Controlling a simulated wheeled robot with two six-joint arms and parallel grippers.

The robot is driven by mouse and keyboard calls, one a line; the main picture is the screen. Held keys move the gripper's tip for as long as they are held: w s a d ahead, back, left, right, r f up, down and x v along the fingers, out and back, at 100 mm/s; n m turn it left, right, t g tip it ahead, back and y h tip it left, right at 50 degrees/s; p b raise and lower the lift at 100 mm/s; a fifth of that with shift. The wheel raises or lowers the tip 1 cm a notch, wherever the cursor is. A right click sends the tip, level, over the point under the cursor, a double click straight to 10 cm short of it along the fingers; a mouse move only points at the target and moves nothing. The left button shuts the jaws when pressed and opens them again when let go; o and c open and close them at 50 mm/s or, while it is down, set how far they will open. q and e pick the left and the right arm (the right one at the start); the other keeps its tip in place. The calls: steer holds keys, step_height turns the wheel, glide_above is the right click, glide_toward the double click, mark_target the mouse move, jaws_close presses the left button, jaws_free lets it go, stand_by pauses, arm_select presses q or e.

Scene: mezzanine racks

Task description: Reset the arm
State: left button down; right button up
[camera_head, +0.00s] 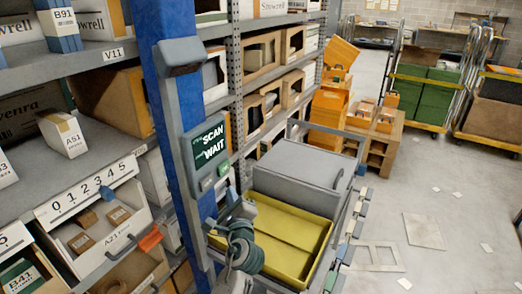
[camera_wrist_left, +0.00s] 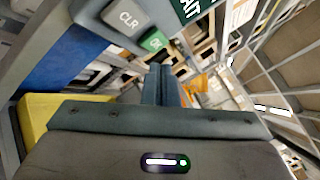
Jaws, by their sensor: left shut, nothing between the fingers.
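My left gripper (camera_head: 233,200) shows low in the middle of the head view, beside the blue post and just below the scan terminal (camera_head: 192,122). The terminal's screen reads SCAN and WAIT. In the left wrist view the gripper's two narrow fingers (camera_wrist_left: 160,84) lie together, shut and empty. The terminal's grey CLR key (camera_wrist_left: 124,17) and green OK key (camera_wrist_left: 154,42) appear above and to the left of the fingers there. I cannot tell the exact gap to the terminal. My right gripper is in neither view.
A cart with a yellow tray (camera_head: 287,243) and a grey box (camera_head: 300,172) stands right beside the gripper. Shelves with cartons and an open numbered drawer (camera_head: 92,203) fill the left. The floor on the right is mostly free, with flat sheets (camera_head: 424,231) lying on it.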

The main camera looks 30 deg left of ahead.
arm_select(q)
steer(key=s+f+n+g+h, duration=0.55)
steer(key=s+f+n, duration=0.55)
steer(key=s+f, duration=0.35)
steer(key=s+d+f+n+g+h, duration=0.2)
steer(key=s+d+n+g+h, duration=0.15)
steer(key=s, duration=0.45)
steer(key=s+d+f+n+g+h, duration=0.2)
steer(key=s+d+n, duration=0.15)
steer(key=s, duration=0.55)
step_height(320, 180, down, 32)
steer(key=a+g+b, duration=0.1)
steer(key=a+b, duration=0.1)
steer(key=a, duration=0.1)
steer(key=s+f+g+b, duration=0.1)
steer(key=s+f, duration=1.7)
steer(key=f, duration=0.2)
steer(key=shift+a+f, duration=0.35)
steer(key=shift+a, duration=0.05)
